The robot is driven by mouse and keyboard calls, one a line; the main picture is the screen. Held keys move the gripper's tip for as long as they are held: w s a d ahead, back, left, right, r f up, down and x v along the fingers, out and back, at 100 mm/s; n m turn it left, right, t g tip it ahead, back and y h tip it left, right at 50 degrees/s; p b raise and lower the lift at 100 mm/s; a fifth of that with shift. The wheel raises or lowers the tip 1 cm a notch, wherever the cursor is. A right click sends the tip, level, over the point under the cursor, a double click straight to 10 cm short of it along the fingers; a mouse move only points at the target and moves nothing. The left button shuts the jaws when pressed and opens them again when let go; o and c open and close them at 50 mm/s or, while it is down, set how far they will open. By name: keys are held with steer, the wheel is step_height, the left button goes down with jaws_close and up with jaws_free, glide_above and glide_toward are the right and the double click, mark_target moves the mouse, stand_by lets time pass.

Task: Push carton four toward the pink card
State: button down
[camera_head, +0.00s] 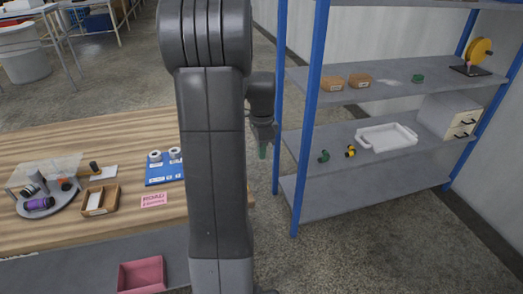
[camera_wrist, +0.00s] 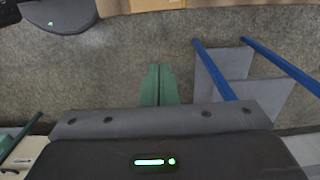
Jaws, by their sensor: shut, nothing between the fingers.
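The pink card (camera_head: 154,199) with dark lettering lies flat near the front edge of the wooden table, left of my arm. No carton with a readable four shows. My gripper (camera_head: 263,151) hangs between the table and the shelf, pointing down. Its green fingers (camera_wrist: 158,85) are together and empty in the wrist view, over the grey floor. My arm hides part of the table's right side.
A blue board (camera_head: 163,176) with white rolls, a brown open tray (camera_head: 88,209) and a round grey stand (camera_head: 38,214) occupy the table. A pink bin (camera_head: 142,275) sits below. The blue-posted shelf (camera_head: 300,186) is close to my gripper's right. A white tray (camera_head: 370,146) sits on it.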

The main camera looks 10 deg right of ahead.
steer(key=a+f, duration=0.4)
steer(key=f, duration=0.3)
steer(key=shift+f, duration=0.4)
steer(key=a, duration=1.2)
steer(key=shift+s+a, duration=0.1)
steer(key=shift+s, duration=0.15)
